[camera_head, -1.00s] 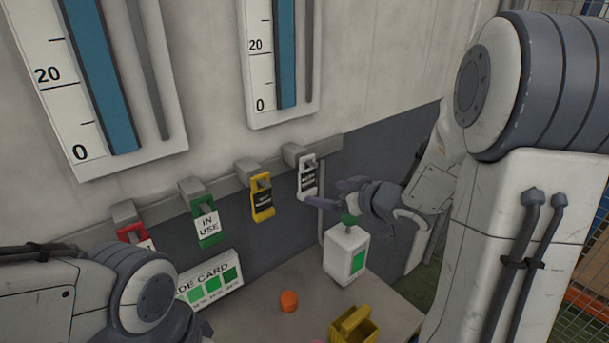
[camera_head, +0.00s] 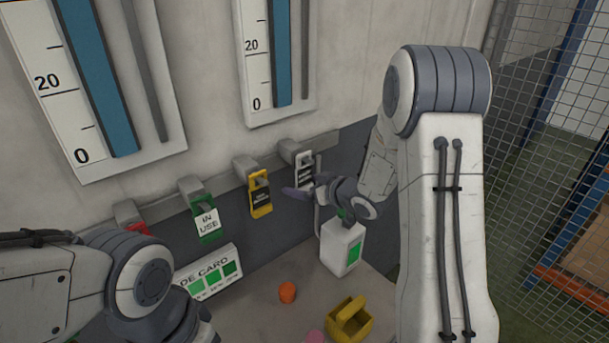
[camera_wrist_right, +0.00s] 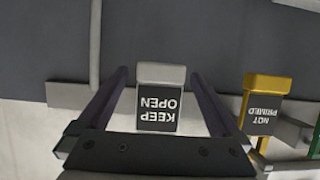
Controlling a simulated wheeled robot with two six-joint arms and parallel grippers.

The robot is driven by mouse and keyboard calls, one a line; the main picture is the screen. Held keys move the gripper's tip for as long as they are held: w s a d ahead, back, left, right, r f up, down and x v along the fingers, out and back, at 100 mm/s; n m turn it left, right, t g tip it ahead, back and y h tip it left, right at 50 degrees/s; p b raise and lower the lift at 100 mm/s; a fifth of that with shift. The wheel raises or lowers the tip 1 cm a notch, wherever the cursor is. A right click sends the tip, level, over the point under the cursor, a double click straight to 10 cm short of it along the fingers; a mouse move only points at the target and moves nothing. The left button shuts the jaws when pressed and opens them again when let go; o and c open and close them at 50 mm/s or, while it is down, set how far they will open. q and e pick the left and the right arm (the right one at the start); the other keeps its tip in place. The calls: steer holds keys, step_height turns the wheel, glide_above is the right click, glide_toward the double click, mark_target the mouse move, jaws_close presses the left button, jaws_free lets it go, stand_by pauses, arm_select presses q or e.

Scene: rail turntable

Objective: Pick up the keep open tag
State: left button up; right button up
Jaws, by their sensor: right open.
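The keep open tag (camera_head: 304,168) is a pale grey tag with a black label. It hangs on the rightmost hook of the wall rail in the head view. In the right wrist view the tag (camera_wrist_right: 158,111) appears upside down, its words readable. My right gripper (camera_head: 305,191) is open at the tag's lower end. In the wrist view its two dark purple fingers (camera_wrist_right: 158,75) stand on either side of the tag, with visible gaps. My left arm comes in at the lower left; its gripper is out of view.
A yellow not primed tag (camera_head: 261,207) hangs beside it, then a green in use tag (camera_head: 207,232) and a partly hidden red tag (camera_head: 138,229). Below the right gripper stands a white box (camera_head: 337,248). A yellow holder (camera_head: 360,328) and an orange piece (camera_head: 287,292) lie on the table.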

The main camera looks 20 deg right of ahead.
steer(key=shift+w, duration=0.1)
steer(key=shift+c, duration=0.3)
steer(key=c, duration=1.3)
steer(key=shift+c, duration=0.2)
steer(key=shift+r, duration=0.1)
steer(key=shift+r+b, duration=0.4)
steer(key=shift+r, duration=0.15)
steer(key=s+d+b, duration=0.3)
steer(key=s+b, duration=0.1)
steer(key=s, duration=0.4)
steer(key=s+d+b, duration=0.3)
steer(key=s+b, duration=0.1)
steer(key=s, duration=0.5)
steer(key=shift+r, duration=0.2)
